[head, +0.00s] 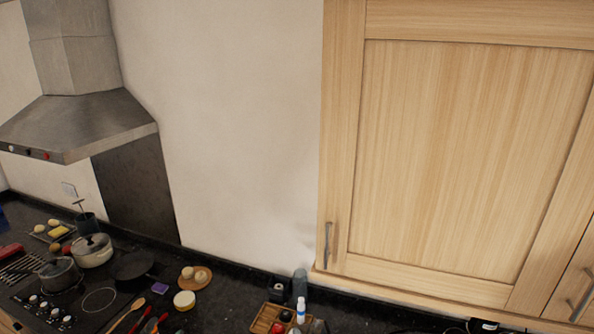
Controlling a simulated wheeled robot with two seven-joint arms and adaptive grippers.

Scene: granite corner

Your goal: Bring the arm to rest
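Neither of my grippers shows in the head view. No part that I can clearly tell as one of my arms is in sight. A small black shape with a pale mark (484,325) is cut off by the bottom edge at the right, and I cannot tell what it is.
A closed wooden wall cabinet (455,165) fills the right. A range hood (80,125) hangs at the left above a hob (98,300) with pots and a pan (132,268). The dark counter (225,300) holds a round board (197,278), a wooden tray (262,318) and a white bottle (301,310).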

